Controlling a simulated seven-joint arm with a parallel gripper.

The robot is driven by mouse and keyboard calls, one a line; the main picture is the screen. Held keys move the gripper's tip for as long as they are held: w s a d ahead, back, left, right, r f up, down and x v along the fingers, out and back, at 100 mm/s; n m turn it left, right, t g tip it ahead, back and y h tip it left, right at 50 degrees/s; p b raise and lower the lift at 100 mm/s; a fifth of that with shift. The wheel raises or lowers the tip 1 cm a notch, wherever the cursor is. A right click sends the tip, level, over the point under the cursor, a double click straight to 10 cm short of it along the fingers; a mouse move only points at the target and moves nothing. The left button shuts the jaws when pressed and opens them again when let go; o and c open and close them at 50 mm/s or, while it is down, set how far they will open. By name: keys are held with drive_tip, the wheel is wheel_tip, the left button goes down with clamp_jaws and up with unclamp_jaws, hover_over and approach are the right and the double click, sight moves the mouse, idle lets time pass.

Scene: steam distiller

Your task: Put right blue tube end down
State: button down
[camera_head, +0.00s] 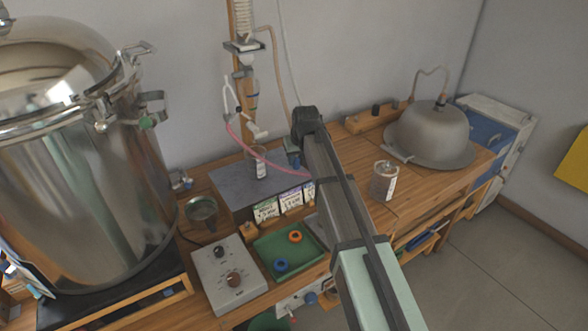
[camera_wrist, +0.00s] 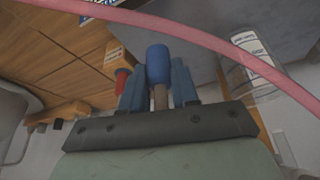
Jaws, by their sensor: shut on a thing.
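The blue tube end (camera_wrist: 158,63) is a rounded blue piece on a brownish-grey stem. It sits between the two fingers of my gripper (camera_wrist: 159,88) in the wrist view, and my gripper is shut on it. In the head view my gripper (camera_head: 293,152) is over the back of the bench, at the right end of the grey slab; my arm hides much of this area, and I cannot make out the blue end there. A pink tube (camera_head: 272,163) runs from the glassware to beside my gripper. It crosses close in front of the wrist camera (camera_wrist: 200,35).
A labelled glass vessel (camera_head: 260,166) stands on the grey slab (camera_head: 228,180). A green tray (camera_head: 270,257) holds a blue and an orange ring. A jar (camera_head: 384,180) and a metal dome (camera_head: 432,135) stand to the right. A red piece (camera_wrist: 122,82) is left of my fingers.

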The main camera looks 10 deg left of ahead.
sight(297, 165)
drive_tip(key=shift+f, duration=2.2)
drive_tip(key=shift+f, duration=0.1)
drive_tip(key=c, duration=0.8)
unclamp_jaws()
drive_tip(key=shift+c, duration=0.2)
drive_tip(key=v, duration=1.2)
drive_tip(key=shift+d, duration=0.1)
